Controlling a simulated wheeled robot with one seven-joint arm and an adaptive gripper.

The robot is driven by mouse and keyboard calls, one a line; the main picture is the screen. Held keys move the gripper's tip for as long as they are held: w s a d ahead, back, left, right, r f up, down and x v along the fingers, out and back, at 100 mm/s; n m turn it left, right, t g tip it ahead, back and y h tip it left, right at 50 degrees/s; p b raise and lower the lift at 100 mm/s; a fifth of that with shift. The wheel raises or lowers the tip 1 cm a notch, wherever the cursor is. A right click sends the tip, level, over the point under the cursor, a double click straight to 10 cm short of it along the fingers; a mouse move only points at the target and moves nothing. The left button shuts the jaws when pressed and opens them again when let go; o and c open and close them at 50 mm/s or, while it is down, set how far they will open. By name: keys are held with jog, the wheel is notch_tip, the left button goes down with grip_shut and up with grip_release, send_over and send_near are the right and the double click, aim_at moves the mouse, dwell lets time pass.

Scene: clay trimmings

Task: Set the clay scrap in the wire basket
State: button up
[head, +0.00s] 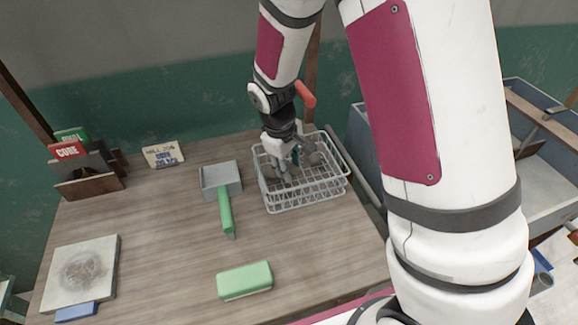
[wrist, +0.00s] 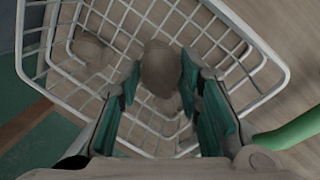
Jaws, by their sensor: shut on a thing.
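The wire basket (head: 310,188) is white and stands at the back right of the table; its wire rim and mesh fill much of the wrist view (wrist: 262,52). My gripper (head: 287,172) points down within the basket's opening. In the wrist view, its teal-padded fingers (wrist: 160,75) are shut on a grey-brown clay scrap (wrist: 160,66). The scrap is over the basket's mesh; I cannot tell whether it touches the bottom. Another clay lump (wrist: 90,52) lies in the basket, and one more (wrist: 168,104) shows partly behind the held scrap.
A dustpan (head: 220,178) with a green handle lies left of the basket. A green block (head: 244,280) is near the front. A pale slab (head: 82,272) and a box holding cards (head: 88,183) are at left. A small sign (head: 163,154) stands at the back. The table's middle is clear.

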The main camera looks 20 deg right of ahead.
jog(key=shift+w+g, duration=0.35)
jog(key=shift+g, duration=0.25)
jog(key=shift+f, duration=0.75)
jog(key=shift+f, duration=0.45)
jog(key=o, duration=1.2)
jog(key=shift+r, duration=0.15)
jog(key=shift+r, duration=0.35)
notch_tip(320, 180, up, 12)
jog(key=a, duration=0.2)
